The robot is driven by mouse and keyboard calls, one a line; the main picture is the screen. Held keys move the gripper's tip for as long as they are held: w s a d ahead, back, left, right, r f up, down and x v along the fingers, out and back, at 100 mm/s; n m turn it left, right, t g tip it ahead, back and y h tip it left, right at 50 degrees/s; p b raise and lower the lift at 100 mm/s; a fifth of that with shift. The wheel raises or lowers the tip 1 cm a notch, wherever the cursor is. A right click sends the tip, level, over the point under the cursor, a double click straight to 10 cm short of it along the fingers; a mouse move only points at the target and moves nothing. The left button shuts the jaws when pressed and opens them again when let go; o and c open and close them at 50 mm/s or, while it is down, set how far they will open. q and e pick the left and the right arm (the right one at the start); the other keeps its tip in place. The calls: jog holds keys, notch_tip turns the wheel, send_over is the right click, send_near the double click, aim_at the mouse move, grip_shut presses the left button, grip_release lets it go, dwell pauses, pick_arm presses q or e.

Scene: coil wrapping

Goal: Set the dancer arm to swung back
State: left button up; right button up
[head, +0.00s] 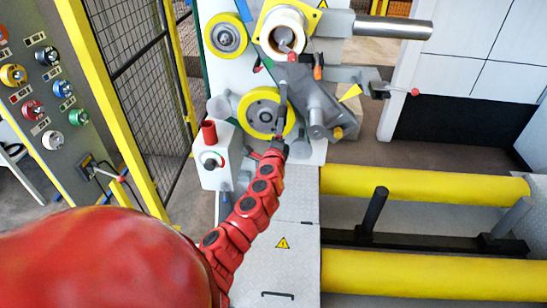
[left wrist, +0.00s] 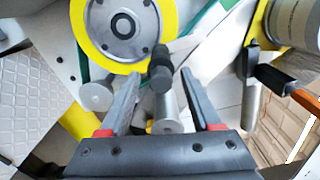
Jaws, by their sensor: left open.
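My left gripper (head: 283,108) is in front of the lower yellow-rimmed wheel (head: 262,112) on the wrapping machine. In the left wrist view my left gripper (left wrist: 160,100) is open, with its fingers apart. A black knob (left wrist: 160,72) shows between the fingertips, in front of a light bar; I cannot tell whether the fingers touch it. A grey roller end (left wrist: 166,112) shows below the knob. A slanted grey arm (head: 312,97), which looks like the dancer arm, runs down right from the upper hub. My right gripper is not in view.
A small white box with a red cylinder (head: 208,131) stands left of my wrist. A control panel (head: 45,90) and yellow-framed fence (head: 120,110) are at the left. Yellow rollers (head: 430,187) lie at the lower right. A red-tipped lever (head: 400,91) sticks out right.

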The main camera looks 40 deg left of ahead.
pick_arm(q)
jog(key=b+v, duration=0.2)
jog(key=v, duration=1.2)
jog(key=shift+s, duration=0.35)
